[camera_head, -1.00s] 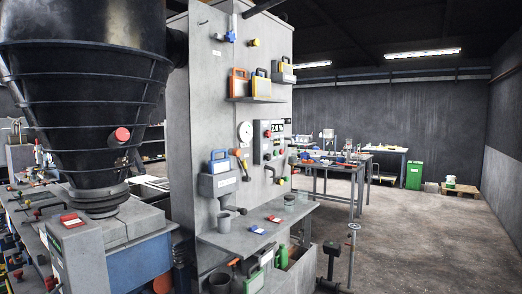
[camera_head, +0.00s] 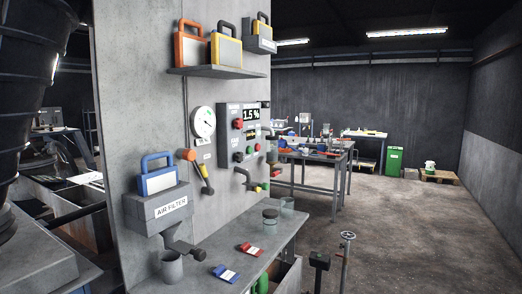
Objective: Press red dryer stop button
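A grey control panel (camera_head: 230,139) is on the side of the concrete-grey cabinet, left of the picture's centre. Its upper display (camera_head: 251,115) reads 1.5 %. A larger red button (camera_head: 239,124) sits on the panel's left part, beside the displays. The labels are too small to read, so I cannot tell which red one is the dryer stop. Neither of my grippers shows in this view.
A grey shelf (camera_head: 218,257) with cups, jars and red and blue tags juts out below the panel. A round gauge (camera_head: 203,122), an orange-ended lever (camera_head: 187,155) and an AIR FILTER box (camera_head: 158,212) are left of it. Open floor (camera_head: 400,240) lies to the right.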

